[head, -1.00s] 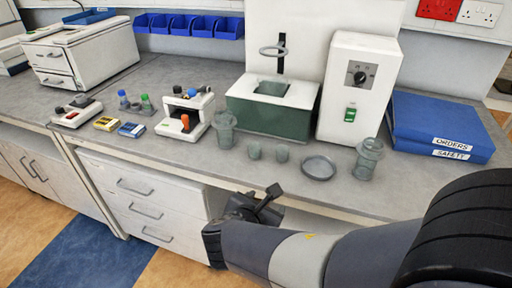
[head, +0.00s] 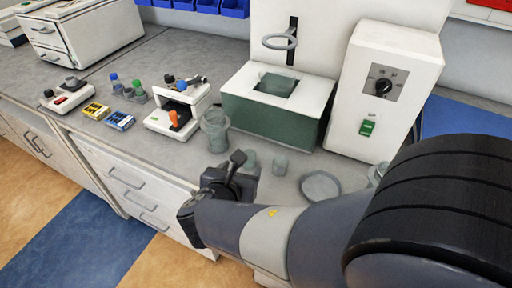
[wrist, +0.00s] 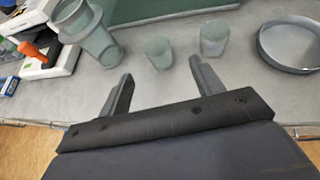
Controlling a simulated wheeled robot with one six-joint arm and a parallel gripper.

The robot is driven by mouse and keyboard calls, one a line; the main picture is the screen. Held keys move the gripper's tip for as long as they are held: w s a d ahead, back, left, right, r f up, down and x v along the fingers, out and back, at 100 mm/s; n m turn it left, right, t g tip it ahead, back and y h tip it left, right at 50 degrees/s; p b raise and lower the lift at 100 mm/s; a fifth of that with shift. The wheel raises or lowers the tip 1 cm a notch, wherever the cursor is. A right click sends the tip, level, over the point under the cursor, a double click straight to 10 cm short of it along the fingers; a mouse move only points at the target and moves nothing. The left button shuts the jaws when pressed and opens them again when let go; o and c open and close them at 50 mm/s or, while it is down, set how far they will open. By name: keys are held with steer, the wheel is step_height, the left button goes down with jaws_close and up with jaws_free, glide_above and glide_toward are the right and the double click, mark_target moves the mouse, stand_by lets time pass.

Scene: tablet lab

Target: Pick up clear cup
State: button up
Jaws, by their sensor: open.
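Two small clear, greenish cups stand upright on the grey bench. The left cup (head: 251,161) shows in the wrist view (wrist: 158,53) just beyond the gap between my fingertips. The right cup (head: 280,165) is beside it, and in the wrist view (wrist: 214,39) it is beyond my right finger. My gripper (wrist: 161,69) is open with nothing between its fingers. In the head view my gripper (head: 236,168) is at the bench's front edge, close to the left cup and partly overlapping it in the picture.
A larger clear flanged vessel (head: 214,130) stands left of the cups. A round shallow dish (head: 320,186) lies to their right. Behind is a green and white bath unit (head: 262,123) with a ring stand above, beside a white control box (head: 385,85). A small white device (head: 180,112) stands further left.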

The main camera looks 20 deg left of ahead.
mark_target(250, 154)
steer(key=x, duration=0.5)
steer(key=shift+w+f, duration=0.1)
steer(key=shift+w, duration=0.1)
steer(key=shift+r+x, duration=0.15)
steer(key=shift+x, duration=1.2)
steer(key=shift+r+x, duration=0.15)
steer(key=shift+x, duration=1.15)
steer(key=shift+w+a, duration=0.15)
steer(key=shift+c, duration=0.4)
steer(key=c, duration=0.8)
